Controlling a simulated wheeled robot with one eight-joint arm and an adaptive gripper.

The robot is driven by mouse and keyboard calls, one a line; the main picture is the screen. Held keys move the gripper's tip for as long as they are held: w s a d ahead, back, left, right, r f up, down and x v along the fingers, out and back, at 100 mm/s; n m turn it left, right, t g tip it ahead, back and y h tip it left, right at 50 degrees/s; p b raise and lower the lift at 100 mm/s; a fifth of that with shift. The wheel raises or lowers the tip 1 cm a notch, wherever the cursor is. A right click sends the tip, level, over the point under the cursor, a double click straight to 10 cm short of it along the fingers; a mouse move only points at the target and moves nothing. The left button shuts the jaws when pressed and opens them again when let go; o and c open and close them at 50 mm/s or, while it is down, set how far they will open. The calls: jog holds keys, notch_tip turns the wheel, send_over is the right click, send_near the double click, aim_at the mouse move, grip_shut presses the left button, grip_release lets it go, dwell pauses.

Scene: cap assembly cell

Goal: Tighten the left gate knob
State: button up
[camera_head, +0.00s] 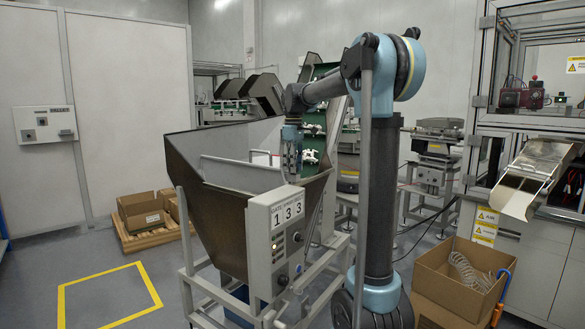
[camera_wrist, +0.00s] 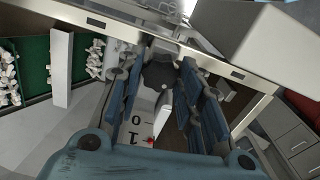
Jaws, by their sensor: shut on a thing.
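The dark gate knob (camera_wrist: 160,76) sits at the metal rail of the hopper, between my blue fingers in the wrist view. My gripper (camera_wrist: 161,66) is shut on it, with a finger on either side. From these frames alone I cannot tell whether a second gate knob stands beside it. There the knob is hidden behind the fingers and arm.
The grey control box (camera_head: 285,240) with a 1 3 3 display stands just below my gripper. A green conveyor (camera_head: 315,117) with white parts rises behind. A cardboard box (camera_head: 455,275) lies at right. Floor at left is clear inside yellow tape (camera_head: 108,267).

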jog(key=m, duration=0.6)
jog(key=shift+m, duration=0.3)
jog(key=m, duration=1.2)
jog(key=shift+m, duration=0.4)
jog(key=m, duration=0.6)
jog(key=shift+m, duration=0.4)
jog(key=o, duration=1.1)
jog(key=shift+c, duration=0.2)
jog(key=shift+r, duration=0.1)
notch_tip(320, 180, up, 12)
